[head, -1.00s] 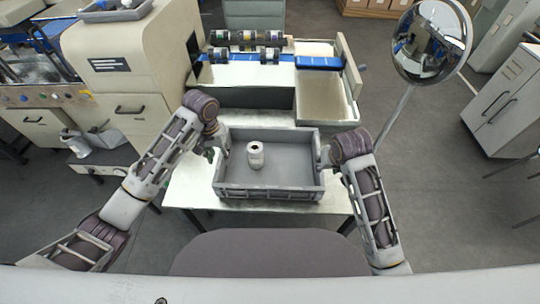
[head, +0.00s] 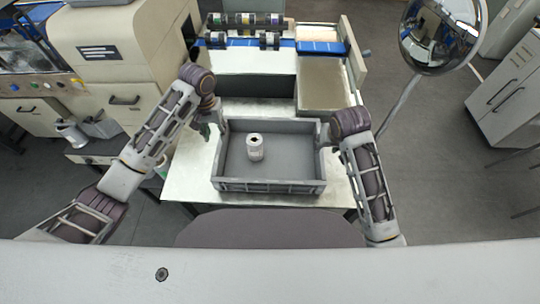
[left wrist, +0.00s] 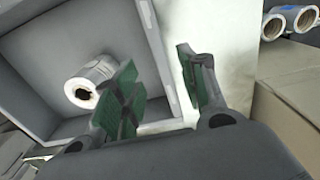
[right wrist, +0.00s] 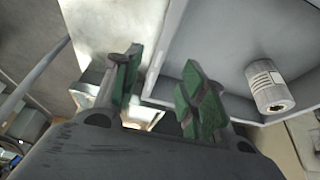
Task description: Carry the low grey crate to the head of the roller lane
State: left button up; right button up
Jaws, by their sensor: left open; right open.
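The low grey crate (head: 290,165) stands on a pale table, with one white roll (head: 255,147) upright inside, left of centre. My left gripper (head: 208,131) is at the crate's left side wall. In the left wrist view its green-padded fingers (left wrist: 158,78) are apart, with the crate wall (left wrist: 155,40) between them. My right gripper (head: 327,140) is at the right side wall. In the right wrist view its fingers (right wrist: 160,75) are apart, with the crate wall (right wrist: 165,45) between them. Contact with the pads cannot be told. I cannot pick out the roller lane for certain.
Behind the table is a machine with dark rolls (head: 246,19), a blue strip and an open tray (head: 322,83). A cream cabinet (head: 125,65) stands at left. A round mirror (head: 440,35) on a pole stands at right. Bare table (head: 190,180) shows beside the crate.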

aim_at(222, 153)
pick_arm(q)
jog(key=shift+f, duration=6.75)
pick_arm(e)
jog(key=shift+x, duration=6.75)
jog(key=shift+s, duration=0.1)
pick_arm(q)
grip_shut()
pick_arm(e)
grip_shut()
